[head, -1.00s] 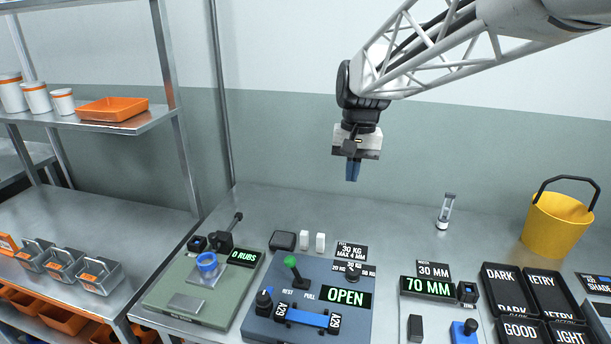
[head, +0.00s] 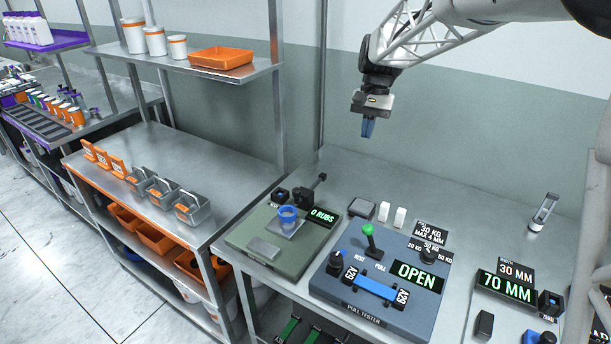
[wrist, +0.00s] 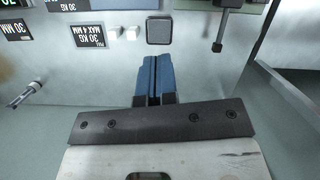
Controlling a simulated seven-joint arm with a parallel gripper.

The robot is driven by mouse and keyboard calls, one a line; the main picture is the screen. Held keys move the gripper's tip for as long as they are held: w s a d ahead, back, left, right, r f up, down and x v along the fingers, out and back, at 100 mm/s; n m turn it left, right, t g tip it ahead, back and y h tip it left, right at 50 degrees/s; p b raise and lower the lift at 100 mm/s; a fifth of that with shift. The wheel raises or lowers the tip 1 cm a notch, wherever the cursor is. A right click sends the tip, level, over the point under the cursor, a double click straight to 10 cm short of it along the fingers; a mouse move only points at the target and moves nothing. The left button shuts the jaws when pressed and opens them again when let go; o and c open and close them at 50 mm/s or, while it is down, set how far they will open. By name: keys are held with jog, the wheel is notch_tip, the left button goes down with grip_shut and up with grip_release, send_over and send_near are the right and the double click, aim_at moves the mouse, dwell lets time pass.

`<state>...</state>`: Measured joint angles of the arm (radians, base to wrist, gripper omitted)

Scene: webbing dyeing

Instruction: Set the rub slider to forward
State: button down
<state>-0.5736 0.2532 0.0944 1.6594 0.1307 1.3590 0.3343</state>
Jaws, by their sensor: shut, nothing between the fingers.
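The rub tester is a green box (head: 254,243) at the left end of the bench in the head view. It carries a display (head: 321,216) reading "0 RUBS", a blue ring-shaped part (head: 288,215) and a black arm with an upright end (head: 311,190) at its back. Which part is the rub slider I cannot tell. My gripper (head: 368,128) hangs in the air above the back of the bench, right of the rub tester, its blue fingers shut and empty. In the wrist view the shut fingers (wrist: 153,82) point at the bench; part of the green box (wrist: 235,38) shows at upper right.
The pull tester (head: 385,312), with a green-knobbed lever (head: 370,240) and an "OPEN" display, stands right of the rub tester. A dark square block (head: 361,208) and two white blocks lie behind it. A shelf rack (head: 180,60) stands at left.

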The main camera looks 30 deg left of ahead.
jog(key=a+f, duration=0.3)
jog(key=a, duration=0.6)
jog(key=a+f+g+h, duration=0.1)
jog(key=a+f, duration=0.3)
jog(key=a, duration=0.5)
jog(key=shift+w+f+n, duration=0.25)
jog(key=shift+w+n, duration=0.1)
jog(key=shift+n, duration=0.05)
jog(key=shift+f, duration=0.1)
jog(key=x, duration=1)
jog(key=shift+s, duration=0.15)
jog(key=shift+s+d, duration=0.15)
jog(key=shift+s, duration=0.4)
jog(key=shift+s+d, duration=0.2)
jog(key=shift+s, duration=0.35)
jog(key=shift+s+d, duration=0.2)
jog(key=shift+s, duration=0.6)
